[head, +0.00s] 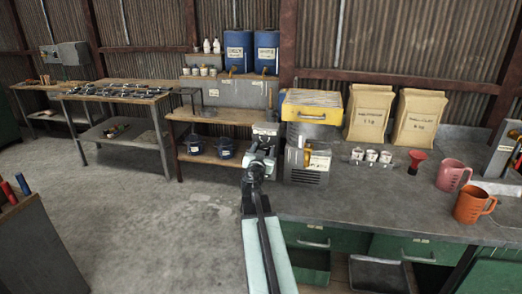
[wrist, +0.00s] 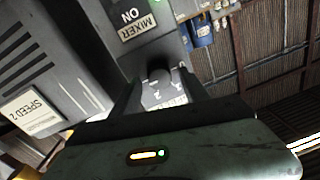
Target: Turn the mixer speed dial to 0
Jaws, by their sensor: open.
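The mixer panel carries a "MIXER ON" sign (wrist: 137,20) with a green light beside it. A dark round dial (wrist: 158,71) sits below the sign, with pale scale marks partly visible around it. A plate on the grey vented housing (wrist: 35,112) reads "SPEED 2". My gripper (wrist: 160,80) is open, its two dark fingers on either side of the dial; I cannot tell whether they touch it. In the head view my gripper (head: 266,130) is beside the grey machine (head: 305,178) at the bench's left end and hides the dial.
A yellow-fronted box (head: 311,110) stands above the machine. Paper sacks (head: 368,112), small white cups (head: 371,156), a red funnel (head: 416,160) and two jugs (head: 472,206) stand on the grey bench. Blue drums (head: 238,52) are on a shelf behind.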

